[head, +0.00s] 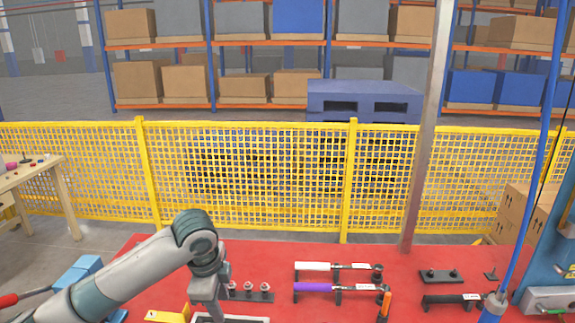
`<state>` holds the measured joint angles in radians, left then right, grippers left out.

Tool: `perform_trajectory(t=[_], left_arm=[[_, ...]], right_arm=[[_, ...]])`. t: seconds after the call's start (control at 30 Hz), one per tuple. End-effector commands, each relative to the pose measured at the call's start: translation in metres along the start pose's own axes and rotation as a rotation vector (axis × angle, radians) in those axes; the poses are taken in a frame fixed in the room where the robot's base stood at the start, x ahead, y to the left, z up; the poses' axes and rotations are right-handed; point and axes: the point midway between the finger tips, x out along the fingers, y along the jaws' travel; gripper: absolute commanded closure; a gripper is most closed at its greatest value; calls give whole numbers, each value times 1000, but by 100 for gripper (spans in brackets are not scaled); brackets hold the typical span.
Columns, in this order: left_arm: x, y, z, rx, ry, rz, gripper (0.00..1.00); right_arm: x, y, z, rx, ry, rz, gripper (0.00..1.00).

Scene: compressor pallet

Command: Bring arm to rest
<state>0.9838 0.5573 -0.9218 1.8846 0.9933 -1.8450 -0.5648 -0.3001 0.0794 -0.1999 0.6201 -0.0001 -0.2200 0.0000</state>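My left arm comes in from the lower left and bends down at a dark joint over the red table (262,247). My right gripper is not in view.
On the table, a white-handled tool (315,266) and a purple-handled tool (312,287) lie on holders. An orange-handled tool (386,302) stands at their right. A yellow part (168,316) lies front left. A blue hose (529,216) hangs right. A yellow fence (250,215) stands behind.

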Motion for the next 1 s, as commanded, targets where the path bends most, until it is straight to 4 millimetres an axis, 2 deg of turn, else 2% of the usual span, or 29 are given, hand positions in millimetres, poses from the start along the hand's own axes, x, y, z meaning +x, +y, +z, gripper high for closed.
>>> perform_trajectory(t=[0.3,0.53,0.77,1.0], left_arm=[[61,62,-44,-136,131,-5,64],[95,112,-65,-304,221,-9,64],[120,163,-70,-513,280,-10,64],[138,219,-57,-761,296,-14,64]], right_arm=[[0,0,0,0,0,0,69],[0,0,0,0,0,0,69],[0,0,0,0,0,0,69],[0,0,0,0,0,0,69]])
